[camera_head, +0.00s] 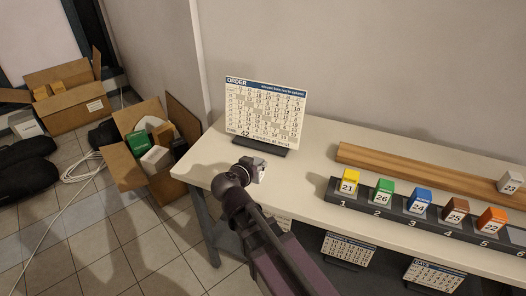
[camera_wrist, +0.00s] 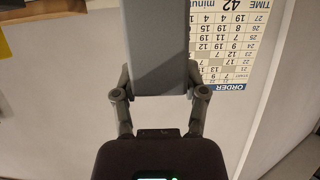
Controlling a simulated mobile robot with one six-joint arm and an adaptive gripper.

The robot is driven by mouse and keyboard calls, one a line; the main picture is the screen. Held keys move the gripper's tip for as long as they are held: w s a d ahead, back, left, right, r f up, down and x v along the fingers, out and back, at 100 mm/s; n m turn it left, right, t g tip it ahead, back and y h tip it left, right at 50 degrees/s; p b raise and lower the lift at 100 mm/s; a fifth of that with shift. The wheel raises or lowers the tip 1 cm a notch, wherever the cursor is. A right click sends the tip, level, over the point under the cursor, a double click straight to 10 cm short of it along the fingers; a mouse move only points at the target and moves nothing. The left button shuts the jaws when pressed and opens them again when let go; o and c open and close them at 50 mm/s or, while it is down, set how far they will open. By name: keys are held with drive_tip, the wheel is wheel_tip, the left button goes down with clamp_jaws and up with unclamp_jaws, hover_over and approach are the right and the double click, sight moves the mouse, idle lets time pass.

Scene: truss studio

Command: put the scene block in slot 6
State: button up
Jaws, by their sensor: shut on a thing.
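My gripper (camera_head: 254,171) is shut on a plain grey block (camera_head: 258,168), held over the left part of the table. The block fills the space between both fingers in the wrist view (camera_wrist: 158,45), and no number on it can be read. The dark slot rack (camera_head: 400,226) stands to the right of my gripper. Yellow (camera_head: 349,182), green (camera_head: 383,192), blue (camera_head: 420,202), brown (camera_head: 455,212) and orange (camera_head: 490,220) numbered blocks fill slots 1 to 5. Slot 6 (camera_head: 519,245) is at the picture's right edge, partly cut off, with no block visible on it.
A wooden ledge (camera_head: 420,171) runs behind the rack, with a pale numbered block (camera_head: 509,183) at its right end. An ORDER calendar board (camera_head: 264,112) stands behind my gripper. Open cardboard boxes (camera_head: 125,165) lie left.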

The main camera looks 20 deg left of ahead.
drive_tip(key=shift+s+a, duration=0.2)
drive_tip(key=shift+s, duration=0.2)
drive_tip(key=shift+w, duration=0.15)
drive_tip(key=w+a, duration=0.3)
drive_tip(key=w, duration=0.3)
drive_tip(key=w+a+f+b, duration=0.1)
drive_tip(key=w+a, duration=0.3)
drive_tip(key=w, duration=0.2)
drive_tip(key=shift+w+a+f, duration=0.2)
drive_tip(key=shift+w+f, duration=0.05)
drive_tip(key=f+b, duration=0.2)
drive_tip(key=w+f+b, duration=0.1)
drive_tip(key=b, duration=0.1)
drive_tip(key=shift+a+f, duration=0.35)
drive_tip(key=shift+f, duration=0.1)
drive_tip(key=o, duration=1.2)
